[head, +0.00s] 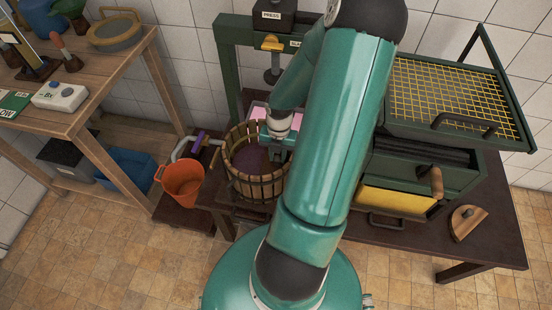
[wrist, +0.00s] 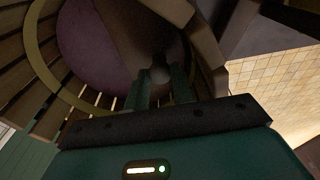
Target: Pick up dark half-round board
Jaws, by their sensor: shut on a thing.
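My gripper (wrist: 160,82) reaches down into the slatted wooden basket (head: 238,177), at its right side in the head view. In the wrist view its green fingers are shut on a dark, shadowed part of what looks like the dark half-round board (wrist: 135,28). The board's brown face lies beside the purple mash (wrist: 88,55), inside the basket's slats (wrist: 32,82). In the head view my arm and wrist hide the grip and most of the board. I cannot tell whether the board is lifted or resting.
A lighter half-round board (head: 466,221) lies at the dark table's right end. The green press frame (head: 233,62) stands behind the basket. A green machine with a yellow grid (head: 445,100) is to the right. An orange bucket (head: 182,183) stands left of the basket, near a wooden bench (head: 95,100).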

